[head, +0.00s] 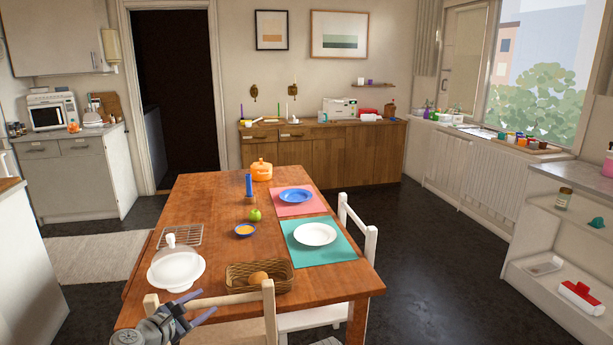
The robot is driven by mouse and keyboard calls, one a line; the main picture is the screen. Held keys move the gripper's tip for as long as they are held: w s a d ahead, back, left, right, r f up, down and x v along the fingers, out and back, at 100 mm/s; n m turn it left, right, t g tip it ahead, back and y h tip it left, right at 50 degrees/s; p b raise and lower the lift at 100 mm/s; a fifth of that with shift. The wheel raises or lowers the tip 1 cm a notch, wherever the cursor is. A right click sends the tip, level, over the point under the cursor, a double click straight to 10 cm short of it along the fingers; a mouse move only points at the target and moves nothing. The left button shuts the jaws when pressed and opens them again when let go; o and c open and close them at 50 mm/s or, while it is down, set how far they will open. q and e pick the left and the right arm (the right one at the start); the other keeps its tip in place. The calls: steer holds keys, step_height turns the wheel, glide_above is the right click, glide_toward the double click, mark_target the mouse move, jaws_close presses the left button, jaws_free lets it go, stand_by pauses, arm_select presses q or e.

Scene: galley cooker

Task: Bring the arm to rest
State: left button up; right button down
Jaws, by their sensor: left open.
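My left gripper (190,309) shows at the bottom of the head view, in front of the near edge of the wooden table (205,212). Its fingers are apart and nothing shows between them. It is near the back of a pale wooden chair (228,330); I cannot tell whether they touch. My right gripper is not in view.
On the table stand a white lidded dish (176,270), a wicker basket (240,284) with a bread roll, a wire rack (180,236), a white plate (315,234), a blue plate (296,195) and an orange pot (261,170). Dark floor (440,265) is clear at right.

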arm_select(q)
steer(key=s+d+f+m+g+h, duration=0.1)
steer(key=s+d+f+m+g, duration=0.35)
steer(key=d+m, duration=0.35)
steer(key=s+d+f+m+g, duration=0.4)
steer(key=d+f+m, duration=0.25)
steer(key=d, duration=0.35)
steer(key=s+d+f+m+g+y, duration=0.2)
steer(key=s+m+g+y, duration=0.15)
steer(key=s+m, duration=0.3)
steer(key=s+d+f+m+g+y, duration=0.1)
steer(key=s+f+m+g+y, duration=0.15)
steer(key=s+m+y, duration=0.35)
step_height(320, 180, up, 16)
steer(key=m+h+p, duration=0.1)
steer(key=h+p, duration=0.1)
steer(key=p, duration=1.4)
steer(key=shift+w+a+r+m+t+p, duration=0.15)
steer(key=shift+w+r+m+t+p, duration=0.1)
steer(key=shift+w+m+t+p, duration=0.15)
